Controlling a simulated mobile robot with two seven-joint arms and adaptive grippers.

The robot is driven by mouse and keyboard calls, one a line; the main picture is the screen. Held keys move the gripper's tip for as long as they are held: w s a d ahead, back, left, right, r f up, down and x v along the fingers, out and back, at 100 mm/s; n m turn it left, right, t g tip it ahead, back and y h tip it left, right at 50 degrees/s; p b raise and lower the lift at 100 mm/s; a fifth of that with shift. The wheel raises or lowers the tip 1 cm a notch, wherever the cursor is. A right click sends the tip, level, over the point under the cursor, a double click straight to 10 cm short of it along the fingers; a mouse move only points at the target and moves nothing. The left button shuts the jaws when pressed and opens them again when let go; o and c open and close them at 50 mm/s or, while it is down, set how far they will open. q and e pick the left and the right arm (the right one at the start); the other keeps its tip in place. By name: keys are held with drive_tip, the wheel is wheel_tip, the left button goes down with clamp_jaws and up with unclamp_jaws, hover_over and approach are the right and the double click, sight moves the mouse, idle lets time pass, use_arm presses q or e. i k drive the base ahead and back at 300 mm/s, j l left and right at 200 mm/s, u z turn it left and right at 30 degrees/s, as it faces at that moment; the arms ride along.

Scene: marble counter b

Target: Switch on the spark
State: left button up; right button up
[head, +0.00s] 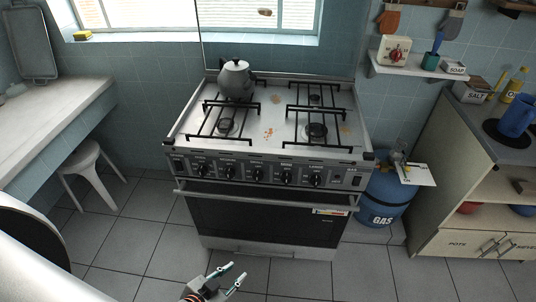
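The stove (269,133) stands against the tiled wall, with several dark knobs along its front panel (260,175). Small dark fittings sit at the panel's left end (177,164) and by the gas label at its right end (353,180). The print is too small to tell which is the spark switch. No flame shows on the burners. My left gripper (237,270) is low at the bottom edge, in front of the stove and apart from it. Its two fingers are spread, with nothing between them. My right gripper is not in view.
A grey kettle (235,80) stands on the back left burner. The oven handle (262,196) juts out below the knobs. A blue gas bottle (384,196) stands right of the stove, and a white stool (92,172) stands left. The floor in front is clear.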

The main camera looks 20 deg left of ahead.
sight(179, 166)
drive_tip(key=u, duration=1.4)
